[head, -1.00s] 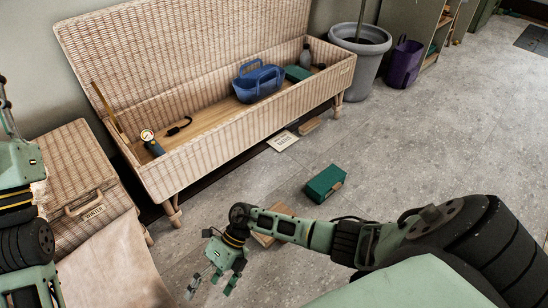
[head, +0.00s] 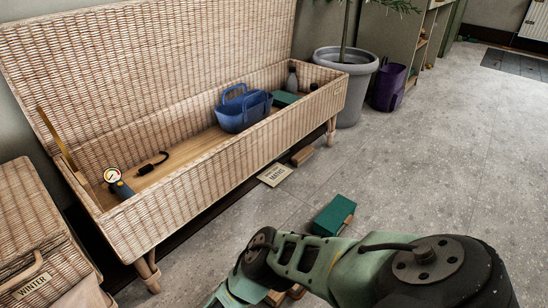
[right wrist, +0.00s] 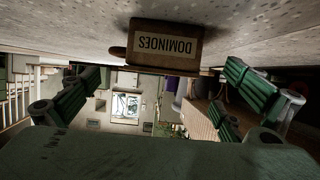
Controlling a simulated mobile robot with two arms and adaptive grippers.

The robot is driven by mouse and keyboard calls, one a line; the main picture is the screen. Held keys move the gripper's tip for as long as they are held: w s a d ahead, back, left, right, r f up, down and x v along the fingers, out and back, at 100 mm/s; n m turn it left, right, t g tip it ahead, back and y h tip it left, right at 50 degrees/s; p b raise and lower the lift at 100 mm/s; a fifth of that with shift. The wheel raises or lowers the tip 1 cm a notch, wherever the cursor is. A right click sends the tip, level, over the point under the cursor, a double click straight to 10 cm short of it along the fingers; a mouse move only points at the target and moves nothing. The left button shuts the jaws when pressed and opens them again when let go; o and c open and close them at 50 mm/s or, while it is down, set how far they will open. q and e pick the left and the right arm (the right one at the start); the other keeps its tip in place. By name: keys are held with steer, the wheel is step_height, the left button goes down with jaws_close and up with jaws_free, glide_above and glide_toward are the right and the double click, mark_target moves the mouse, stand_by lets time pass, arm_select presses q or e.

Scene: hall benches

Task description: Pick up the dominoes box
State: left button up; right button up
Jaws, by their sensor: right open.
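In the right wrist view the dominoes box (right wrist: 164,46) is brown with a pale label, its word upside down. It rests on the floor just beyond my right gripper (right wrist: 160,88), whose fingers are spread wide with nothing between them. In the head view a small part of a tan wooden box (head: 274,298) shows beneath my right arm, mostly hidden; I cannot read a label there. My right fingertips are outside the head view. My left gripper is in no current view.
A green box (head: 333,214) lies on the floor beyond my right arm. The open wicker bench (head: 200,175) holds a blue basket (head: 240,112) and a torch-like tool (head: 118,184). A sign card (head: 275,175) lies by its foot. A planter (head: 345,82) and purple bin (head: 388,88) stand behind. Floor at right is clear.

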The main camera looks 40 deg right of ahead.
steer(key=b+x, duration=0.4)
steer(key=x, duration=0.3)
steer(key=shift+w+r, duration=0.15)
steer(key=shift+r, duration=0.05)
steer(key=shift+d+f+b, duration=0.1)
steer(key=shift+d+b, duration=0.2)
steer(key=shift+d, duration=0.25)
steer(key=shift+c, duration=0.4)
steer(key=c, duration=1.3)
steer(key=shift+c, duration=0.4)
